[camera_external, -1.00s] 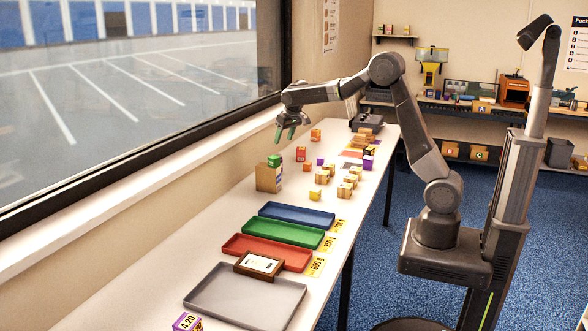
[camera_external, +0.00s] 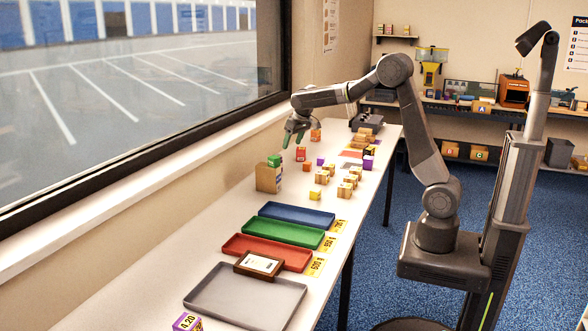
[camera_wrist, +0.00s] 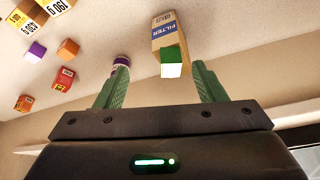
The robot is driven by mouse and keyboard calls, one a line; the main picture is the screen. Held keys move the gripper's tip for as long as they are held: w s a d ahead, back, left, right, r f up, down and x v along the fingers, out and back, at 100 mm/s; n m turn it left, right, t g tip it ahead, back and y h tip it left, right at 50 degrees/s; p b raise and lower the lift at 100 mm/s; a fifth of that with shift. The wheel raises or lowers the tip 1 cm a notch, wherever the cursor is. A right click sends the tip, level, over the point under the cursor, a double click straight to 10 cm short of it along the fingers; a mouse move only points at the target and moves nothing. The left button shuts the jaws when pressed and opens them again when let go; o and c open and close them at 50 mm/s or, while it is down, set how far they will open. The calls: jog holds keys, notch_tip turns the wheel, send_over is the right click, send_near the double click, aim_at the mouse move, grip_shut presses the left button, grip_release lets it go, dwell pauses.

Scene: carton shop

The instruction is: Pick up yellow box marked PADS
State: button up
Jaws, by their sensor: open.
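A small yellow box (camera_external: 315,194) stands on the white table in the external view, near several tan and yellow boxes. I cannot read PADS on any box. My gripper (camera_external: 295,134) hangs above the table near the window, behind and above the brown carton, well apart from the yellow box. In the wrist view its green fingers (camera_wrist: 158,70) are open and spread, with nothing held. Yellow-and-brown boxes (camera_wrist: 27,18) with number labels show at the upper left of that view, partly cut by the edge.
Red (camera_external: 300,154), orange (camera_external: 315,135) and purple (camera_external: 320,161) boxes stand nearby. Blue (camera_external: 296,216), green (camera_external: 283,231) and red (camera_external: 236,243) trays lie nearer the camera.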

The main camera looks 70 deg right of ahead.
jog(key=s+d+f+n+b, duration=0.2)
jog(key=s+f+b, duration=0.55)
jog(key=s, duration=0.65)
jog(key=y+p, duration=0.1)
jog(key=p, duration=0.1)
send_near(316, 190)
jog(key=shift+n, duration=0.3)
jog(key=x, duration=0.2)
jog(key=d+x, duration=0.1)
jog(key=x, duration=0.2)
jog(key=shift+w, duration=0.15)
jog(key=shift+a+x, duration=0.15)
jog(key=shift+x, duration=1.15)
jog(key=shift+a+x, duration=0.15)
jog(key=shift+x, duration=1.2)
jog(key=c, duration=1)
